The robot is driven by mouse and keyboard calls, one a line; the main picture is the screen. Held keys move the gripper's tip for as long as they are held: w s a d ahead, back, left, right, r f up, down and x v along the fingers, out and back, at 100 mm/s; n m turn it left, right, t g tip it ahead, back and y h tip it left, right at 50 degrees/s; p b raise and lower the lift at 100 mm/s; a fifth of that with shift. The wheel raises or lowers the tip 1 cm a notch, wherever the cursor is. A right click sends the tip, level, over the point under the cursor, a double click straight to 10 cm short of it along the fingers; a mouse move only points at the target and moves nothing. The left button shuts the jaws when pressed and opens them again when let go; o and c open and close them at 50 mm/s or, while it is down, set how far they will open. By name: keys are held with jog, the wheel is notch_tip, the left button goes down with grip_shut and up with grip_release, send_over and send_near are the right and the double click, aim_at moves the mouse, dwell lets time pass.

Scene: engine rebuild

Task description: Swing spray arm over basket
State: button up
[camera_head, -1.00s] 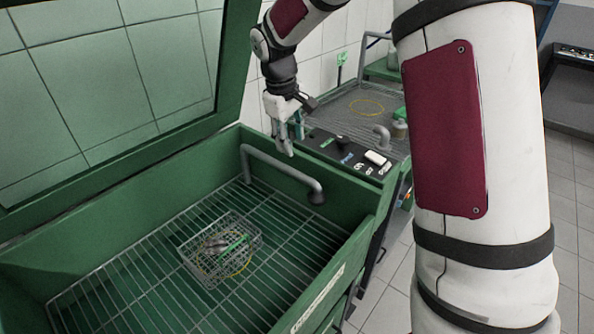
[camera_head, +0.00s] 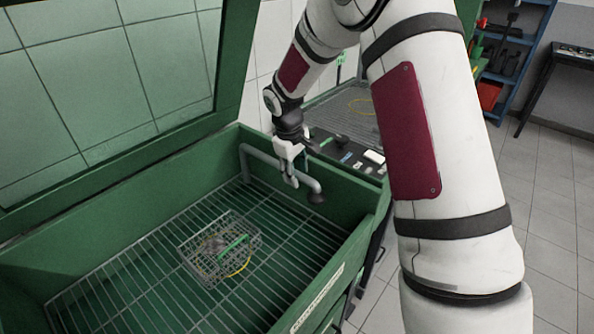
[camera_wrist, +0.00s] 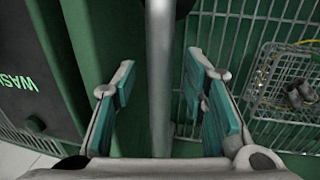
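The spray arm (camera_head: 260,157) is a grey bent pipe that rises at the back of the green wash tub and reaches right to a dark nozzle (camera_head: 316,197). My gripper (camera_head: 291,181) is at the pipe, near its nozzle half. In the wrist view my gripper (camera_wrist: 162,75) is open, with the spray arm (camera_wrist: 160,110) running between its teal finger pads and a gap on both sides. The wire basket (camera_head: 196,268) sits on the tub's grate, left of and nearer than the nozzle. It holds grey metal parts and a green item. It also shows in the wrist view (camera_wrist: 262,75).
The tub's green front wall (camera_head: 335,268) and raised lid (camera_head: 225,60) bound the space. A control panel (camera_head: 345,155) with labels is at its right. Grate around the basket is clear.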

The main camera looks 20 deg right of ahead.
grip_shut()
jog(key=shift+a, duration=0.15)
jog(key=a+m+g+b, duration=0.2)
jog(key=a+m+b, duration=0.2)
jog(key=a+m, duration=0.7)
jog(key=shift+a, duration=5.45)
